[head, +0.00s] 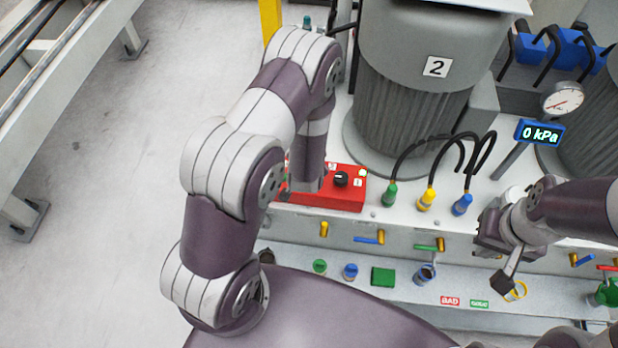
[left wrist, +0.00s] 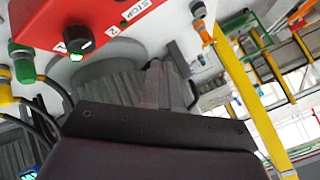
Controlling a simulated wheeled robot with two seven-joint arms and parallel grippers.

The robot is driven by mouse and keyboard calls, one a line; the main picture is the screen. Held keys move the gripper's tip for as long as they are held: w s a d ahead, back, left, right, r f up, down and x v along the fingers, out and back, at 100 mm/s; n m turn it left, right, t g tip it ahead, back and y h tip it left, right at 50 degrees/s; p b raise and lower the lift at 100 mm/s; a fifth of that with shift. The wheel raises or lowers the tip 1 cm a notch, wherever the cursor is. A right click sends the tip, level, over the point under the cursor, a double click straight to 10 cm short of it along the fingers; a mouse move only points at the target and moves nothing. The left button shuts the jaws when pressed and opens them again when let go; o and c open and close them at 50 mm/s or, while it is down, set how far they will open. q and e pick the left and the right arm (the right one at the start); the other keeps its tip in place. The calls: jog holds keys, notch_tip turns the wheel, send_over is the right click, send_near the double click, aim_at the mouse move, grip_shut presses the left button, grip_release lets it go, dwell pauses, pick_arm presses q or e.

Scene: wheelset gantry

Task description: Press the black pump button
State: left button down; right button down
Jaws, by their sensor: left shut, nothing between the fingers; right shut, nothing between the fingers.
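A red control box (head: 320,202) stands on the white bench below the grey motor marked 2. A round black knob (head: 341,179) is on its top, beside a lit lamp (head: 362,173). In the left wrist view the box (left wrist: 112,14) is at the top, with the black knob (left wrist: 77,39), a lit green lamp and a STOP label. My left arm covers the box's left part in the head view, hiding my gripper there. My left gripper (left wrist: 166,80) is shut and empty in its wrist view, apart from the knob in the picture. My right gripper (head: 504,282) is shut and empty at right.
The grey motor (head: 412,100) rises behind the box. Green, yellow and blue cable plugs (head: 427,200) stand to its right. A gauge (head: 562,100) and a 0 kPa display (head: 540,132) are at right. A yellow post (head: 270,18) stands at the back.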

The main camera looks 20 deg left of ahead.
pick_arm(q)
jog(key=shift+d+f+b, duration=0.1)
jog(key=shift+f+b, duration=3.4)
jog(key=shift+f, duration=0.8)
jog(key=shift+f+b, duration=0.35)
jog(key=shift+f, duration=0.05)
jog(key=shift+f+b, duration=0.35)
jog(key=shift+f, duration=0.1)
jog(key=shift+r+p, duration=0.75)
jog(key=shift+r, duration=0.1)
notch_tip(320, 180, up, 5)
jog(key=p, duration=0.4)
jog(key=shift+r, duration=0.1)
